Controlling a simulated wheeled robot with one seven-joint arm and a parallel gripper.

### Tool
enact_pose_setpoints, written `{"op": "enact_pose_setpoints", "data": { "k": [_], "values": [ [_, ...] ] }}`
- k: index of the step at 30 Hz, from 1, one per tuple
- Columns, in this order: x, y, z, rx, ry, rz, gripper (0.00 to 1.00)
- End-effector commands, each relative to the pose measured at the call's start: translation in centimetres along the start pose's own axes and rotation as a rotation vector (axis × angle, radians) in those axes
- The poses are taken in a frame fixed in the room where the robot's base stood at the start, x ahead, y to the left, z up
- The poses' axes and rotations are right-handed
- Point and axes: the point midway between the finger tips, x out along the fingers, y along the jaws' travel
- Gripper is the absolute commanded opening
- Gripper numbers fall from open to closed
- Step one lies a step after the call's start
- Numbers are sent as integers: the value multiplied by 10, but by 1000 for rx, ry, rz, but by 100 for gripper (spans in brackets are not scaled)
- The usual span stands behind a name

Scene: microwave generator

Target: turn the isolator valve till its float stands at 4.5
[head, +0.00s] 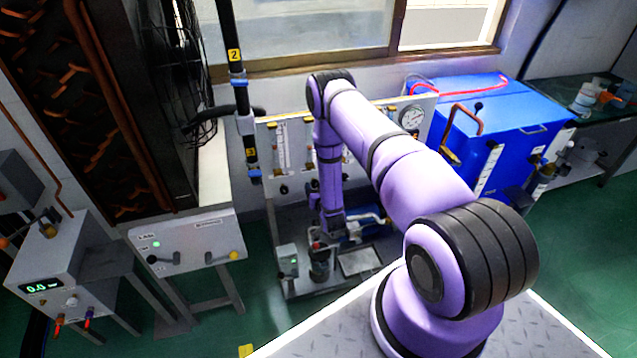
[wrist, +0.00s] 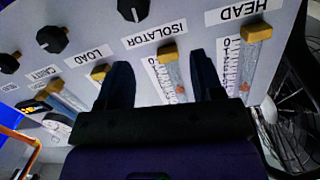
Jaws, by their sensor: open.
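In the wrist view the valve panel appears upside down. The isolator valve (wrist: 133,9) is a black knob with a white pointer mark, cut off by the top edge. Below it in the picture are the ISOLATOR label (wrist: 155,36) and a clear scale tube (wrist: 172,76) with a brass end. An orange-red float (wrist: 181,89) shows in the tube; its reading is too small to read. My gripper (wrist: 161,68) is open and empty, its dark fingers either side of that tube in the picture, apart from the knob. In the head view my arm hides much of the panel.
The LOAD knob (wrist: 52,40) and another black knob (wrist: 8,64) lie left in the wrist view; the HEAD tube (wrist: 250,62) is right. The head view shows a round gauge (head: 411,117), a blue cabinet (head: 500,125) at right and a dark-grilled cabinet at left.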

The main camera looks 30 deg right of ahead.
Motion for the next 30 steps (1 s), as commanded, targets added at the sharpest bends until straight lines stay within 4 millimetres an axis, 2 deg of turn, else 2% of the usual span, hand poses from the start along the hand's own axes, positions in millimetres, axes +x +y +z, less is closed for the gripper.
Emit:
{"op": "enact_pose_setpoints", "data": {
  "k": [1, 6, 12, 17, 24, 30],
  "values": [
    [-8, 4, 15, -1, 18, -2, 61],
    [-27, 11, 41, -3, 81, -13, 61],
    [-30, 12, 48, -3, 106, -17, 61],
    [-13, 12, 46, -3, 108, -17, 61],
    [30, 11, 41, -3, 108, -17, 61],
    [58, 11, 38, -4, 106, -17, 61]
  ]
}}
